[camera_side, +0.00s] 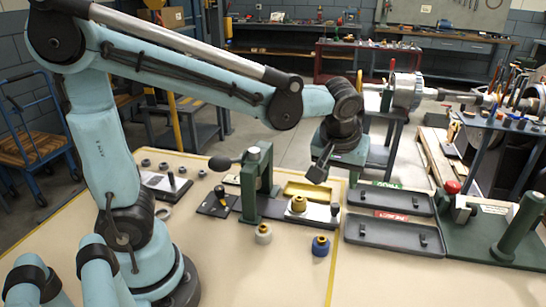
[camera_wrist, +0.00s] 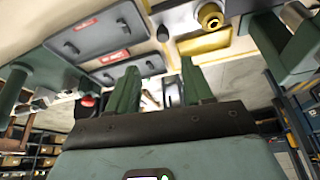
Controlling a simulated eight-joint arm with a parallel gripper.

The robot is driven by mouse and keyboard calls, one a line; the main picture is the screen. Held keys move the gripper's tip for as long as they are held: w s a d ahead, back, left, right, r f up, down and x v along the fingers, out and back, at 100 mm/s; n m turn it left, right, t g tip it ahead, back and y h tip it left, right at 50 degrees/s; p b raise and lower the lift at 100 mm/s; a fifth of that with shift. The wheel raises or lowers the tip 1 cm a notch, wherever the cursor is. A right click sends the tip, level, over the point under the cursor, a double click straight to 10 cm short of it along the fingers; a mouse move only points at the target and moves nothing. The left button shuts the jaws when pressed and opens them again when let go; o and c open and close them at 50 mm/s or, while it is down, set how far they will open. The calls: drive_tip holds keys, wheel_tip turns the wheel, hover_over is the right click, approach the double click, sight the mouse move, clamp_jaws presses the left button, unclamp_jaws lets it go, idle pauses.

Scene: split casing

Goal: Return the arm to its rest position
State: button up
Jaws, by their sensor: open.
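My gripper (camera_side: 321,168) hangs in the air above the bench, over the right end of the yellow-lined tray (camera_side: 318,191). In the wrist view my gripper (camera_wrist: 160,88) shows two green fingers spread apart, with nothing held between them. A grey block with a brass ring (camera_side: 298,204) sits in front of the yellow-lined tray. A white part with a brass top (camera_side: 263,234) and a blue part with a brass top (camera_side: 320,246) stand apart on the bench front. My arm is raised and reaches to the right.
A green press with a black ball handle (camera_side: 252,185) stands left of my gripper. Two dark trays, one with a green label (camera_side: 390,200) and one with a red label (camera_side: 394,234), lie to the right. A green fixture (camera_side: 500,238) with a red knob (camera_side: 452,187) is farther right. The front bench is mostly clear.

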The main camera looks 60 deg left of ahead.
drive_tip(key=shift+r, duration=0.1)
drive_tip(key=s+a+m+t+h, duration=0.2)
drive_tip(key=s+a+m+t, duration=0.1)
drive_tip(key=s+m, duration=0.4)
drive_tip(key=shift+s+f+h, duration=0.3)
drive_tip(key=shift+s, duration=0.8)
